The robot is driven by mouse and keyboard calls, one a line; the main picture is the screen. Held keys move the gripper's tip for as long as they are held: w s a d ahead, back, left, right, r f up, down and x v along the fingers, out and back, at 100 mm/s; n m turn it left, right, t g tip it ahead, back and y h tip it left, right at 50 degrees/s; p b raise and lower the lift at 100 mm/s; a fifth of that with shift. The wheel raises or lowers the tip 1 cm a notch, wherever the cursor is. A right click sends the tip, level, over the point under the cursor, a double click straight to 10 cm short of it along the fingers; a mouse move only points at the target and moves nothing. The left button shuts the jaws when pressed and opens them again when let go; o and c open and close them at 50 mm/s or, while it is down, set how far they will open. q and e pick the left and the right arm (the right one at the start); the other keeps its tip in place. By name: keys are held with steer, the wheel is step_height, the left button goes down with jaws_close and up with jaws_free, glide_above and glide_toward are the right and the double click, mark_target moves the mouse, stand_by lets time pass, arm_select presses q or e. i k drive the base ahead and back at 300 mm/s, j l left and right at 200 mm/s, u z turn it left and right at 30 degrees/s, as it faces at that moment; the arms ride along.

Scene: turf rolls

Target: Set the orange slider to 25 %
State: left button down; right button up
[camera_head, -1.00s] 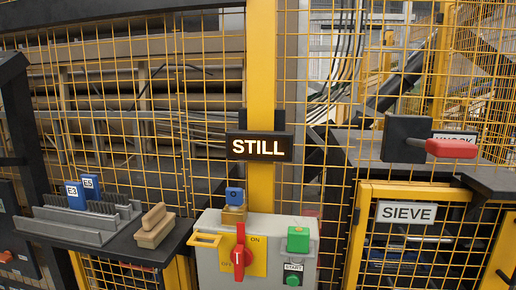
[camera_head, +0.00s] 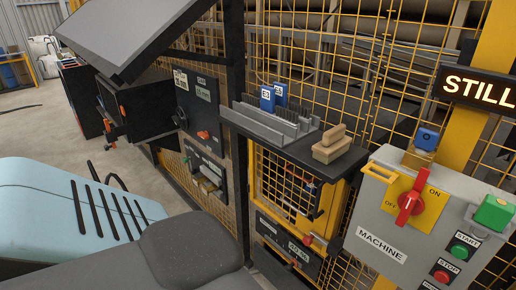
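I cannot clearly tell which control is the orange slider. A small orange-red knob (camera_head: 204,134) sits on a dark panel (camera_head: 183,98) left of the shelf. Another orange-red knob (camera_head: 308,239) sits on a lower dark panel (camera_head: 273,230) under the shelf; its label is too small to read surely. No scale is readable on any of these. Neither of my grippers is in view.
A dark shelf (camera_head: 335,168) holds a grey slotted rack (camera_head: 268,125), blue tags and a wooden block (camera_head: 330,145). The grey MACHINE box (camera_head: 385,235) with a red switch stands at right. A STILL sign (camera_head: 480,88) hangs above. Open floor (camera_head: 60,130) lies at far left.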

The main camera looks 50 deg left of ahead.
mark_target(288, 268)
steer(key=u, duration=1.35)
